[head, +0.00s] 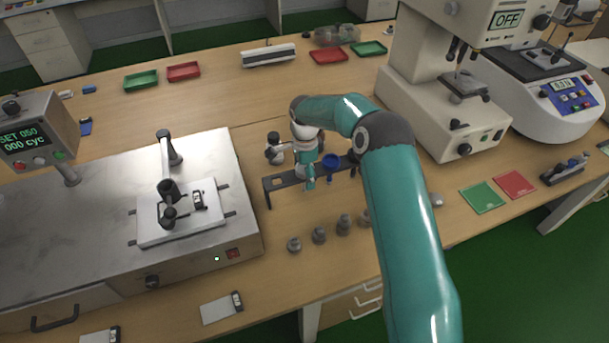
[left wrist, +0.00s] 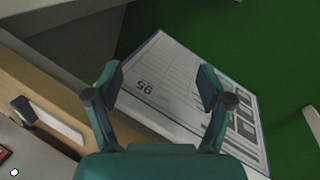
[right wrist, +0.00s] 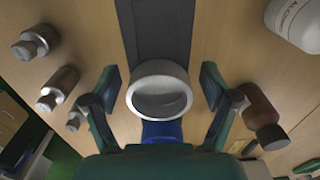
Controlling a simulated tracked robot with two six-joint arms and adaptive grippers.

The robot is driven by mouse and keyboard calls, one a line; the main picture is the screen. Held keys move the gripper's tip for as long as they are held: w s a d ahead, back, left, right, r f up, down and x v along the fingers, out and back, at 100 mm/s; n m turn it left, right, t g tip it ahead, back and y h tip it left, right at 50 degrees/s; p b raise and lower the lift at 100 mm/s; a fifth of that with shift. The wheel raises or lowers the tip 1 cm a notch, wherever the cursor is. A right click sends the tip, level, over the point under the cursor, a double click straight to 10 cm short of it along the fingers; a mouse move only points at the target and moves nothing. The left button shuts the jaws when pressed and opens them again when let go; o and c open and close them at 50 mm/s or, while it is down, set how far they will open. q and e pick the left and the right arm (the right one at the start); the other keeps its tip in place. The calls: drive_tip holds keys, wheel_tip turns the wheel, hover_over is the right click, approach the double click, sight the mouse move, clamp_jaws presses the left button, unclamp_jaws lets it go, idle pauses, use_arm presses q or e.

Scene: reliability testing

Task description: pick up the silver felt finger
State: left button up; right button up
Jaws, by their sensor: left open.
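A pale silvery finger piece with a round hollow top (right wrist: 160,88) stands in a dark rack (right wrist: 163,25) in the right wrist view; I take it to be the silver felt finger. In the head view it is largely hidden at the rack by my arm and gripper. My right gripper (right wrist: 161,84) is open, with one finger on each side of the piece and small gaps showing. A blue piece (head: 331,161) is right beside it in the rack. My left gripper (left wrist: 160,82) is open and empty, above a printed sheet or panel (left wrist: 180,75).
Several grey weights (head: 319,235) stand in front of the rack. A bottle (head: 274,150) is behind its left end, and a brown cylinder (right wrist: 262,118) is close to a right gripper finger. A metal test machine (head: 80,215) lies to the left.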

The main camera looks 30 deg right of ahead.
drive_tip(key=c, duration=1.3)
drive_tip(key=shift+o, duration=0.2)
drive_tip(key=shift+r, duration=0.15)
drive_tip(key=shift+r, duration=0.55)
wheel_tip(320, 180, up, 19)
drive_tip(key=shift+f, duration=0.15)
drive_tip(key=shift+f+b, duration=3.65)
drive_tip(key=shift+f, duration=1.4)
drive_tip(key=shift+s, duration=0.1)
